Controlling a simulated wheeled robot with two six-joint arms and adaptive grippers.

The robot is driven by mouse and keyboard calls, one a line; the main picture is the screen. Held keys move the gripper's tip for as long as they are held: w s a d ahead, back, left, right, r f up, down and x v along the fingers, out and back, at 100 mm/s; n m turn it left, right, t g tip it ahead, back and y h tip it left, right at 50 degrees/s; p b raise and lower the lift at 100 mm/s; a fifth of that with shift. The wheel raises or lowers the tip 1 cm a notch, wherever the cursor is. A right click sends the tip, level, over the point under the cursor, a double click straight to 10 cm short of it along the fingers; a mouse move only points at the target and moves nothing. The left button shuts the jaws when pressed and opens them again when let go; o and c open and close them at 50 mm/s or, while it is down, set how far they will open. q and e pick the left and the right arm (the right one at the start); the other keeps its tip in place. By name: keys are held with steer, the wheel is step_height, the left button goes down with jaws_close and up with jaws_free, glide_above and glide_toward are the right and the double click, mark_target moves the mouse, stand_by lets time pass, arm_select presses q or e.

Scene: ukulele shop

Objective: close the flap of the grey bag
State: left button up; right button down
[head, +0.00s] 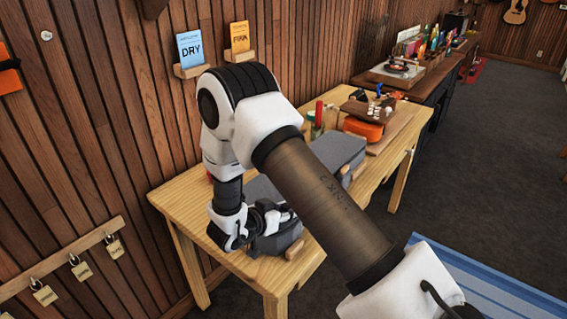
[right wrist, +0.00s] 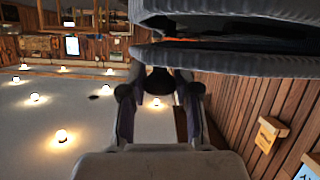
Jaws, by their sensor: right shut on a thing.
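The grey bag (head: 342,150) lies on the wooden table, partly hidden behind my right arm. Its near end (head: 284,238) shows beside my right gripper (head: 268,215), which is low at the table's left part. In the right wrist view, two grey padded panels of the bag (right wrist: 230,62) lie one above the other with a dark gap between them, so the flap looks open there. My right gripper (right wrist: 158,84) is shut on the dark part at the edge of the lower panel, likely the flap; the fingers hide most of the grip. My left gripper is not in view.
The wooden table (head: 187,199) also bears an orange box (head: 363,129) and a red and green cylinder (head: 318,118) farther back. Wooden blocks stand along the bag. A plank wall with two card holders (head: 192,70) is close behind.

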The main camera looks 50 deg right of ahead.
steer(key=shift+s+f, duration=0.1)
steer(key=shift+f, duration=0.5)
steer(key=c, duration=1.1)
jaws_free()
steer(key=shift+d, duration=0.1)
steer(key=shift+o, duration=1.3)
steer(key=shift+d, duration=0.1)
steer(key=shift+d+f, duration=0.15)
steer(key=v, duration=1.2)
